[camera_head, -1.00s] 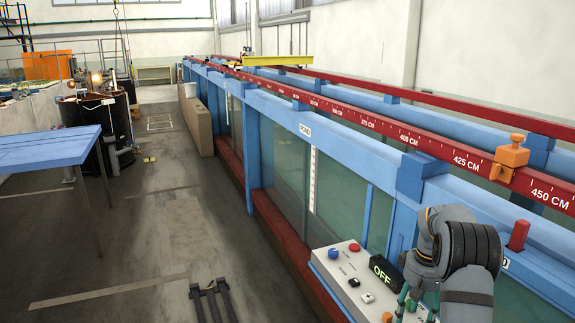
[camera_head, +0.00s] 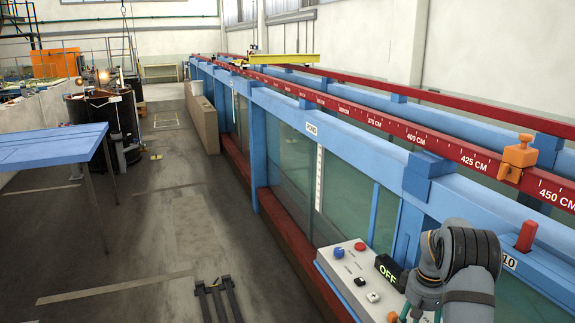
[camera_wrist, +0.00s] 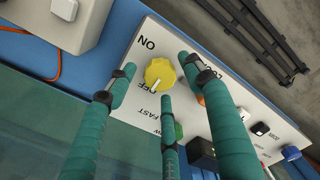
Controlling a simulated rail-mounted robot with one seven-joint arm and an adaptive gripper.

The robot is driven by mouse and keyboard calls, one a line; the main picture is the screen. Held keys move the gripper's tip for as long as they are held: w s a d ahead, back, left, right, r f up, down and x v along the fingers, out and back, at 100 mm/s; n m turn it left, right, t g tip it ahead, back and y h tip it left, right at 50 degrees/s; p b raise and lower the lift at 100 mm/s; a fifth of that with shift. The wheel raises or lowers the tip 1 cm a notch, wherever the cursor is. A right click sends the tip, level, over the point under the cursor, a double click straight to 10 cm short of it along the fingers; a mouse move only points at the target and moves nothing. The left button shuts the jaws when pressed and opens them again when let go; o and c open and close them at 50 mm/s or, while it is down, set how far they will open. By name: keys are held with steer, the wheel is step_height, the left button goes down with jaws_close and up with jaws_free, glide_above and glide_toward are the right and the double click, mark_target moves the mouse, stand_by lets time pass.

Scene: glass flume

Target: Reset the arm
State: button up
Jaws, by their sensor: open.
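My gripper (camera_wrist: 157,80) has teal-wrapped fingers. They are spread apart in the wrist view with nothing held between them. A yellow knob (camera_wrist: 160,73) on the white control panel (camera_wrist: 143,62) shows between the fingertips; I cannot tell whether they touch it. The knob's white mark points toward the OFF label. In the head view, my arm is bent at the lower right, over the near end of the panel (camera_head: 339,268). The fingers are partly cut off at the bottom edge there.
A small display (camera_head: 388,270) reads OFF. The panel carries a blue knob (camera_head: 338,253) and a red button (camera_head: 360,246). The blue flume frame (camera_head: 330,135) and red rail (camera_head: 390,123) with an orange clamp (camera_head: 518,157) stand close by. The aisle floor (camera_head: 165,230) is mostly clear.

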step_height(320, 180, up, 12)
steer(key=f, duration=0.1)
step_height(320, 180, down, 12)
steer(key=shift+s+r, duration=0.1)
steer(key=shift+s, duration=0.05)
steer(key=shift+r+m, duration=0.15)
steer(key=shift+m, duration=0.65)
steer(key=m, duration=0.3)
steer(key=shift+r+m, duration=0.1)
steer(key=shift+m, duration=0.3)
steer(key=m, duration=0.4)
steer(key=shift+p, duration=0.35)
steer(key=m+p, duration=0.1)
steer(key=m, duration=0.3)
steer(key=shift+r+m+p, duration=0.15)
steer(key=shift+m+p, duration=0.2)
steer(key=shift+m, duration=0.05)
steer(key=m+p, duration=0.1)
steer(key=m, duration=0.2)
steer(key=shift+m+p, duration=0.4)
steer(key=shift+w+r, duration=0.15)
steer(key=shift+w, duration=0.05)
steer(key=shift+s+r+b, duration=0.1)
steer(key=shift+r+b, duration=0.25)
steer(key=shift+r, duration=0.1)
steer(key=shift+d, duration=0.1)
